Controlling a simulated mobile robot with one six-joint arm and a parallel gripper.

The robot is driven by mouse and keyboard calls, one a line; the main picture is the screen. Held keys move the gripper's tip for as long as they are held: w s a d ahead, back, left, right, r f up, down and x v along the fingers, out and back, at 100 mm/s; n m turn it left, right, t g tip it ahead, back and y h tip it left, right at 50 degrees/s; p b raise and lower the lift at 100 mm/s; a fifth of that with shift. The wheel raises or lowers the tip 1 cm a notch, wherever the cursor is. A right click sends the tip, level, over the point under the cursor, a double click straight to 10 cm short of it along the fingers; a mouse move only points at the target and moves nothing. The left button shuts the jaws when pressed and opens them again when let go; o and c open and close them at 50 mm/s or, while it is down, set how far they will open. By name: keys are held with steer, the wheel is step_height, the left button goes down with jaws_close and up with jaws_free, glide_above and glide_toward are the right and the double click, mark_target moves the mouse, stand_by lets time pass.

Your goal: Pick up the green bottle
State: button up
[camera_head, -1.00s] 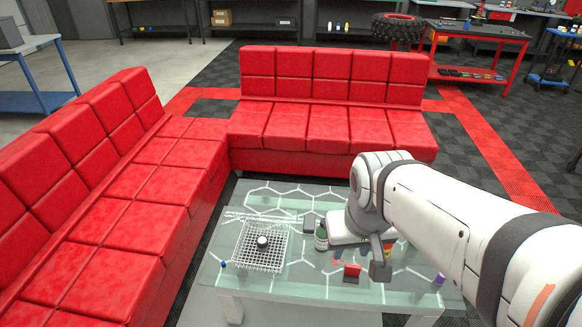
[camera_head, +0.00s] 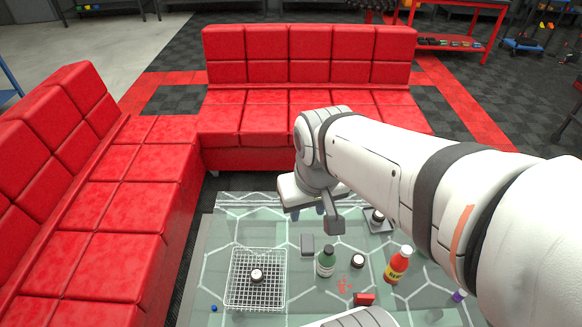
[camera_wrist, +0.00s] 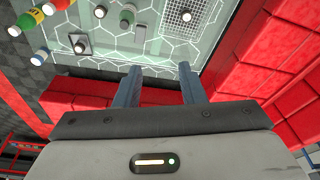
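The green bottle (camera_head: 326,261) stands upright on the glass-topped table, with a white label band and a dark cap. It also shows near the top of the wrist view (camera_wrist: 127,17). My gripper (camera_head: 320,210) is above the table's far part, beyond the bottle and apart from it. In the wrist view my gripper's two blue-grey fingers (camera_wrist: 160,72) are spread, with nothing between them.
Red sofas (camera_head: 150,190) border the table.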

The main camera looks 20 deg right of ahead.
steer(key=shift+o, duration=0.2)
steer(key=shift+s+d, duration=0.1)
steer(key=shift+d, duration=0.05)
steer(key=shift+o, duration=0.8)
steer(key=shift+d+f, duration=0.1)
steer(key=o, duration=0.7)
steer(key=w+d+f+m+b, duration=0.1)
steer(key=w+f, duration=0.1)
steer(key=f, duration=0.2)
steer(key=w+d+f+m+b, duration=0.1)
steer(key=w+d+f+b, duration=0.1)
steer(key=w+f, duration=0.1)
steer(key=w+d+f+m+g+b, duration=0.1)
steer(key=w+f, duration=0.1)
steer(key=f, duration=0.3)
steer(key=shift+w+d+m, duration=0.3)
steer(key=shift+m, duration=0.1)
steer(key=m+g+b, duration=0.2)
steer(key=m+b, duration=0.4)
glide_above(328, 254)
steer(key=w, duration=0.2)
steer(key=f, duration=1.6)
steer(key=d+f, duration=0.1)
steer(key=f, duration=0.7)
steer(key=shift+s, duration=0.25)
steer(key=shift+f+b, duration=0.55)
steer(key=shift+f, duration=3.5)
